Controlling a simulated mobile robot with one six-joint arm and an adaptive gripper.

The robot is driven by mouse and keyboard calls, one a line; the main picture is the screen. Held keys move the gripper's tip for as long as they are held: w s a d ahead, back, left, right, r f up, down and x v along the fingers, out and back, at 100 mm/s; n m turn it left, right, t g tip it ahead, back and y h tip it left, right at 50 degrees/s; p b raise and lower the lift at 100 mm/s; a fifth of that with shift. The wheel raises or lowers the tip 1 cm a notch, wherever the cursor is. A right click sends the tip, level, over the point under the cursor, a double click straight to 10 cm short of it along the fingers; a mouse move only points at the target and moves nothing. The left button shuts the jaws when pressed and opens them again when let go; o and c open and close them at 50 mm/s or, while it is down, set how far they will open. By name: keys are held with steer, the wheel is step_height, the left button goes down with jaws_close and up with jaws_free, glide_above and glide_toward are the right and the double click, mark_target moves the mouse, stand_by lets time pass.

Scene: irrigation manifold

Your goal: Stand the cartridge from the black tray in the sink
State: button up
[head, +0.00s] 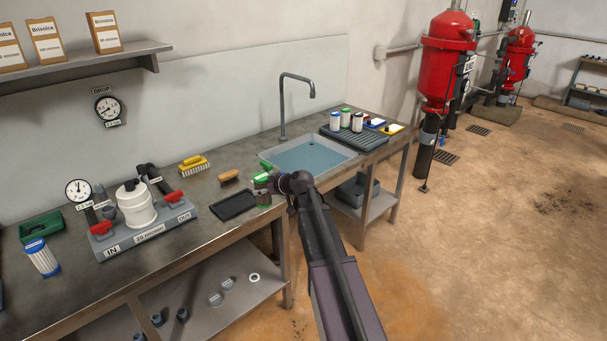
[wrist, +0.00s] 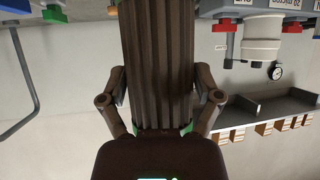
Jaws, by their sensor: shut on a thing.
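My gripper (head: 279,183) is shut on a cartridge (head: 262,198) with dirty brown pleats and green ends. In the wrist view, the fingers (wrist: 161,88) clasp both sides of the cartridge's pleated body (wrist: 157,50), which runs out of the top of the picture. In the head view, the cartridge looks about upright, between the black tray and the sink, partly hidden by my gripper. Its height above the bench is hard to tell. The black tray (head: 233,206) is empty. The grey sink (head: 346,158) holds bluish water, with a tap (head: 283,105) behind it.
A scrub brush (head: 230,176) and a yellow brush (head: 193,164) lie left of the sink. A filter manifold (head: 135,215) stands farther left, near a blue-ended cartridge (head: 42,258). Several cartridges stand on a ribbed rack (head: 361,141) right of the sink.

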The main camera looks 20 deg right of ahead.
mark_target(263, 177)
step_height(263, 177, up, 8)
steer(key=p, duration=0.7)
